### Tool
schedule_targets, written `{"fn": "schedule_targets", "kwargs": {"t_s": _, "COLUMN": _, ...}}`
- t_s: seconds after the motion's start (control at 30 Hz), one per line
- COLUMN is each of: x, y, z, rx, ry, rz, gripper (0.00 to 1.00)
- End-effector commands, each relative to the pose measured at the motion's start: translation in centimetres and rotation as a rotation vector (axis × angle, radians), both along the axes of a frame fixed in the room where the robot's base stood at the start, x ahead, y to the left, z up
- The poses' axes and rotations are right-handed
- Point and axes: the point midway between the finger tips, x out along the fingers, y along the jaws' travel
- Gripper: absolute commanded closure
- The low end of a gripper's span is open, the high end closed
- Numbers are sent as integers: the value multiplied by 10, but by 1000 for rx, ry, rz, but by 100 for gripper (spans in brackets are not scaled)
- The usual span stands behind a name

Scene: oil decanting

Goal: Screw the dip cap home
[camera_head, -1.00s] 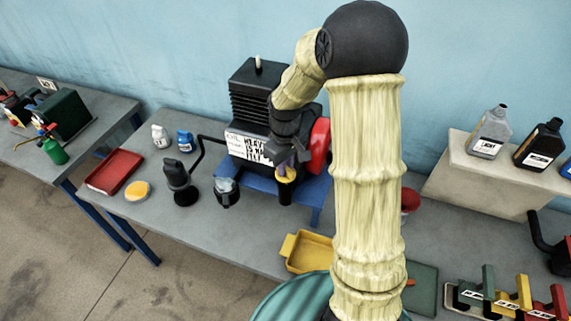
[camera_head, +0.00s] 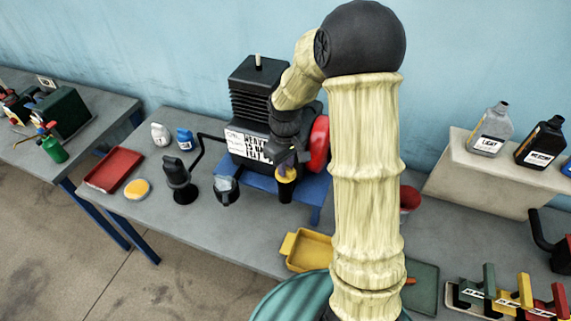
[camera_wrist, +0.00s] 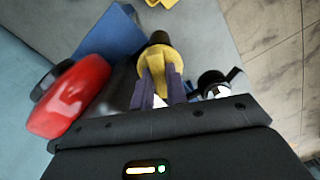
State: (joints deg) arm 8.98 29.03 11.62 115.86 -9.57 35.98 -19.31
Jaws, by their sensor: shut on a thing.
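A yellow dip cap (camera_head: 287,175) sits at the top of a black filler neck (camera_head: 285,192) on the front of the engine (camera_head: 258,105). My gripper (camera_head: 287,163) comes down on the cap from above. In the wrist view the purple fingers of my gripper (camera_wrist: 158,74) are shut on the yellow cap (camera_wrist: 161,52), one on each side. The dark neck (camera_wrist: 159,38) shows just beyond the cap. Whether the cap is fully seated on the neck cannot be told.
A red round part (camera_head: 319,142) of the engine is close beside my gripper. The engine stands on a blue stand (camera_head: 306,190).

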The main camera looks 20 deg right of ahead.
Motion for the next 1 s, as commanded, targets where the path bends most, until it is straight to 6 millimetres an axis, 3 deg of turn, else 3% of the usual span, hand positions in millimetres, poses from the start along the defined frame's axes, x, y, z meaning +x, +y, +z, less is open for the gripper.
{"fn": "schedule_targets", "kwargs": {"t_s": 1.0, "x": 0, "y": 0, "z": -14, "rx": -1, "ry": 0, "rz": -23, "gripper": 100}}
